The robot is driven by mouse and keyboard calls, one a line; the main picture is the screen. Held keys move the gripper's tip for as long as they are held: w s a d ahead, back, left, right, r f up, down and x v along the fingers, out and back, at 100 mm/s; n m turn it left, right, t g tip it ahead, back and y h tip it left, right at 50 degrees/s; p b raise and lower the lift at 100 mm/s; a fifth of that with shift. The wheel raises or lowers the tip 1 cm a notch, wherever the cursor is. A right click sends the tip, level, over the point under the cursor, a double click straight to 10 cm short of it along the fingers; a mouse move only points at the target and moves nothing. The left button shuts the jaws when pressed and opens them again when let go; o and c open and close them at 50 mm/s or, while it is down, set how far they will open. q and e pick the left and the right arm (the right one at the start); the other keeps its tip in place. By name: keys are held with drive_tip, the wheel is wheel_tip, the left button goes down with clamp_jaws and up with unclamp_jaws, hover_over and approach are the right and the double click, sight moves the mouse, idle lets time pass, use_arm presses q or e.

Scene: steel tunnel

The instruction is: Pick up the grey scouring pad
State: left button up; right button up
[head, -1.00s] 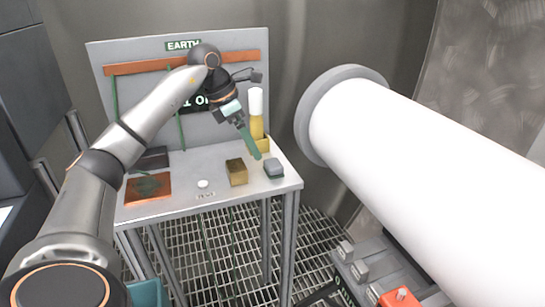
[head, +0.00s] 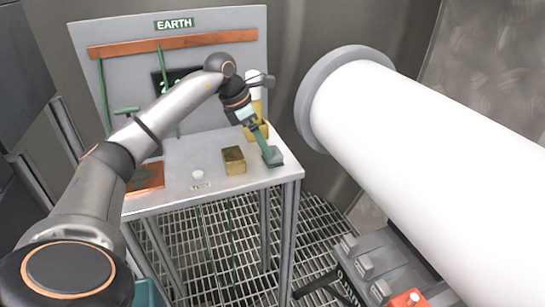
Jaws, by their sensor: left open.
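The grey scouring pad (head: 277,157) is a small grey block near the right front corner of the grey table (head: 215,202). My left gripper (head: 270,158) comes down over it from the upper left. Its long green fingers are open, and the tips are at the pad, hiding part of it. Whether they touch the pad I cannot tell. My right gripper is not in view.
A brass block (head: 234,161) stands just left of the pad. Further left are a small white knob (head: 198,174) and a copper plate (head: 148,176). A yellow holder (head: 260,131) stands behind the gripper. A large white cylinder (head: 420,140) lies to the right.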

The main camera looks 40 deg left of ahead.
use_arm(q)
drive_tip(key=w+f, duration=0.1)
drive_tip(key=w+d+f, duration=0.1)
drive_tip(key=f, duration=0.1)
drive_tip(key=shift+w+d+f, duration=0.1)
drive_tip(key=shift+f, duration=0.05)
drive_tip(key=shift+w+f, duration=0.15)
drive_tip(key=shift+f, duration=0.3)
drive_tip(key=shift+r, duration=0.1)
drive_tip(key=c, duration=1.3)
